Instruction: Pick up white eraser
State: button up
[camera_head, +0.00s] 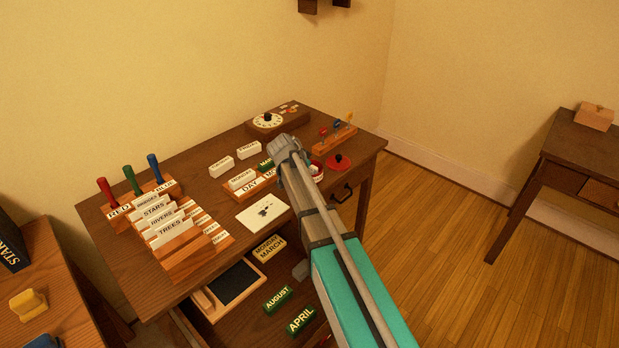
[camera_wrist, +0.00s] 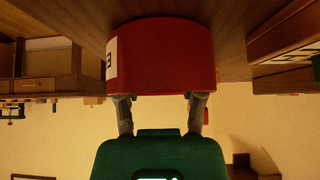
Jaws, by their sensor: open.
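I cannot make out a white eraser for certain in either view. White blocks with printed words, such as one (camera_head: 221,165) at the back of the desk, look like name cards. My gripper (camera_wrist: 160,100) is open, with its two fingers apart and nothing seen between them. In the wrist view, which looks upside down, a red round container (camera_wrist: 165,58) with a white label fills the space just beyond the fingertips. I cannot tell whether they touch it. In the head view my arm hides part of the desk middle.
The wooden desk (camera_head: 105,222) holds a card rack (camera_head: 208,240), colored-handled stamps, a white card (camera_head: 263,212) and a dial box (camera_head: 268,119). A red lid (camera_head: 338,161) lies near the right edge. An open drawer area below holds labelled blocks. Another desk stands at right.

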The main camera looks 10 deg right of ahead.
aim_at(315, 166)
jog(key=shift+w+d+f, duration=0.1)
jog(key=shift+f, duration=0.05)
dwell(0.5)
grip_shut()
jog(key=shift+r, duration=0.2)
notch_tip(315, 166, up, 3)
jog(key=p, duration=0.3)
jog(key=s+d+r+p, duration=0.2)
jog(key=s+r+p, duration=0.7)
jog(key=s, duration=0.5)
jog(key=shift+r+p, duration=0.3)
jog(key=shift+p, duration=0.2)
jog(key=shift+d, duration=0.1)
